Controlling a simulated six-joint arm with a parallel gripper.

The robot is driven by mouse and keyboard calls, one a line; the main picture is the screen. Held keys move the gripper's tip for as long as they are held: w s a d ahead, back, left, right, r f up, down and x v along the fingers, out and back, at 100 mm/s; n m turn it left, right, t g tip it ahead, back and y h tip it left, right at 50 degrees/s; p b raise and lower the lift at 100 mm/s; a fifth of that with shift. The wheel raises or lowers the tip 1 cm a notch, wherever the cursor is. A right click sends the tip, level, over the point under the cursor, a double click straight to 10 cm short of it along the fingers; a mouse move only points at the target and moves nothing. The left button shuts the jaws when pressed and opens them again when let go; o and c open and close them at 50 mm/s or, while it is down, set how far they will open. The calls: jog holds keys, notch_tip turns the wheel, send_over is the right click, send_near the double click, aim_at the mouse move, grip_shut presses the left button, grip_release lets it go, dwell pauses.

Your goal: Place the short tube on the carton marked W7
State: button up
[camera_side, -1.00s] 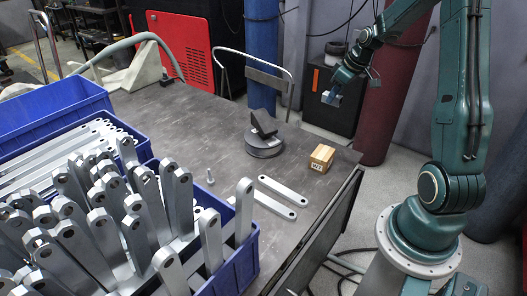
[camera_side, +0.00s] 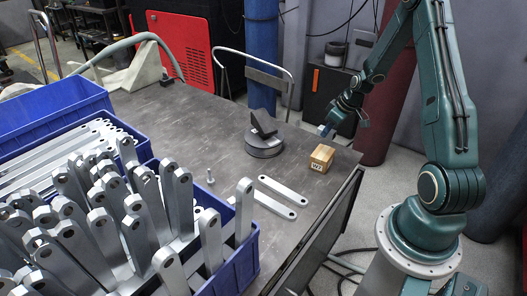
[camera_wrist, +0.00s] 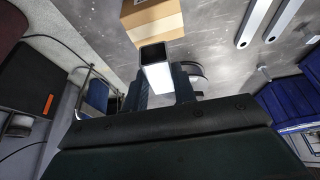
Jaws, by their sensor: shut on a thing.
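The small tan carton (camera_side: 320,158) marked W7 sits on the dark table near its right edge. It also shows at the top of the wrist view (camera_wrist: 153,20). My gripper (camera_side: 332,126) is above the carton and slightly to its right in the side view. In the wrist view my gripper (camera_wrist: 159,86) is shut on the short tube (camera_wrist: 158,72), a square hollow piece with a dark open end facing the carton. In the side view the tube is small and hard to make out. It appears apart from the carton.
Two flat galvanized brackets (camera_side: 283,190) lie on the table left of the carton. A dark round base with a wedge (camera_side: 264,142) stands behind them. Blue bins (camera_side: 247,262) full of brackets fill the left. The table between is mostly clear.

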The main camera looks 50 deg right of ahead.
aim_at(321, 152)
jog(key=shift+f, duration=1.6)
jog(key=shift+f, duration=1.9)
jog(key=shift+f, duration=0.1)
jog(key=o, duration=1)
jog(key=shift+v, duration=6.1)
jog(key=shift+w, duration=0.1)
